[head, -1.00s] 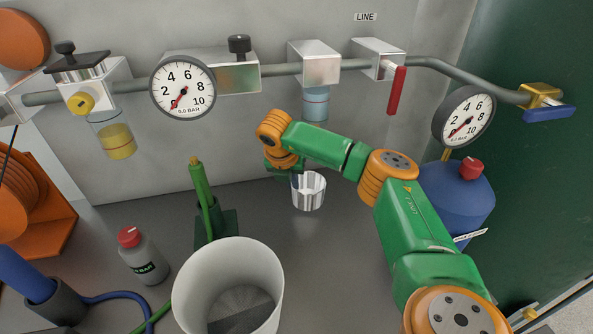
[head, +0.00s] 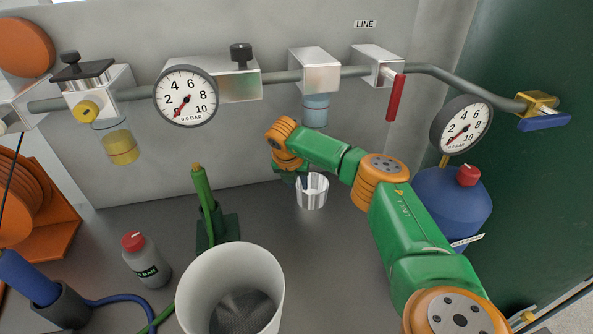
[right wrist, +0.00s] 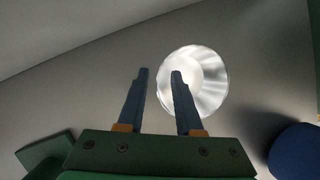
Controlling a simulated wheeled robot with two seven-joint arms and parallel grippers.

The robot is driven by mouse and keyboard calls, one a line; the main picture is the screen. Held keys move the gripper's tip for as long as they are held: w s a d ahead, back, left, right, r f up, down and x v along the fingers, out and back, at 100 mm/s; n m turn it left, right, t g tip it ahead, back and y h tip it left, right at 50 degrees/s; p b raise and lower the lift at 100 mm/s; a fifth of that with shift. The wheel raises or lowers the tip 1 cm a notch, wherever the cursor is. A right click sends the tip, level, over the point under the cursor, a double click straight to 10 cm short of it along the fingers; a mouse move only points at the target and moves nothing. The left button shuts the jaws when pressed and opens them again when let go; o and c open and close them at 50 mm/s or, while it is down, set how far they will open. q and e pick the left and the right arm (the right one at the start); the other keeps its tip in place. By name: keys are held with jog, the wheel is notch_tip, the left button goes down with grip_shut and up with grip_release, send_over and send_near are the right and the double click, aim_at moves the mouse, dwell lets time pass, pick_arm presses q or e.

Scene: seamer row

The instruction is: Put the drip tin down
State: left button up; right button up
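The drip tin (head: 314,198), a small shiny open-topped cup, appears to stand upright on the grey bench below the middle block of the pipe row. In the right wrist view the two fingers (right wrist: 158,74) are spread apart. One finger overlaps the mouth of the tin (right wrist: 205,85) and the other is outside it, with the tin's wall between them. Neither finger clearly presses on the wall. The tin's base contact is hard to see. My left gripper is not in view.
A white bucket (head: 272,285), a red-capped bottle (head: 147,262) and a green holder (head: 230,226) stand left of the tin. A blue tank (head: 450,205) is at the right. Pipe, gauges and a red lever (head: 396,97) hang above. Bench around the tin is clear.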

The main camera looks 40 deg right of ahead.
jog(key=b+v, duration=0.1)
jog(key=v, duration=1.1)
jog(key=shift+b, duration=0.3)
jog(key=shift+s, duration=0.1)
